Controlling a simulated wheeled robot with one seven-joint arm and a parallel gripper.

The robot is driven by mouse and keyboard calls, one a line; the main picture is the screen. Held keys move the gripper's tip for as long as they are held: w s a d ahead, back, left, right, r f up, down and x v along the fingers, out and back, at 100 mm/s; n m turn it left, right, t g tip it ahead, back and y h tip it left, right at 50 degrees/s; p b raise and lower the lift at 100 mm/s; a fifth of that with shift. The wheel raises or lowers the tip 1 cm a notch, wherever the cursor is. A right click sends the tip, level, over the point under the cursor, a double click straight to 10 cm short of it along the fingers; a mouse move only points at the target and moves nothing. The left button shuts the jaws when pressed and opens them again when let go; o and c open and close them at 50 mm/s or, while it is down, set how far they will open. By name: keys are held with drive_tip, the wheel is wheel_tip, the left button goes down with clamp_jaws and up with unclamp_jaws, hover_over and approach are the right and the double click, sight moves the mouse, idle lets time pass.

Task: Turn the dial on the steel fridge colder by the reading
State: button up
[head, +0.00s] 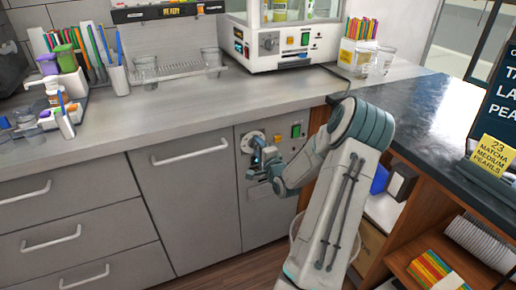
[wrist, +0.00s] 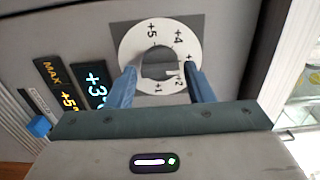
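The dial (wrist: 152,33) on the steel fridge (head: 262,215) is a white numbered ring with a dark round knob (wrist: 158,58) at its middle. The ring shows +5, +4, +2 and +1; a finger partly covers another mark. A dark display (wrist: 95,82) left of the dial reads about +3, its edge cut by my gripper. In the head view the dial (head: 254,138) is high on the fridge front. My gripper (wrist: 160,72) is open, its two blue fingers either side of the knob's lower part, with gaps visible. I cannot tell whether they reach around it.
A placard (wrist: 58,85) reading MAX +5 sits beside the display. The countertop (head: 200,100) overhangs above, and a dark counter (head: 430,115) with open shelves stands to the right. Drawers (head: 60,240) are at left.

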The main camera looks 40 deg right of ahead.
drive_tip(key=shift+o, duration=0.6)
drive_tip(key=v, duration=1.4)
drive_tip(key=shift+w, duration=0.15)
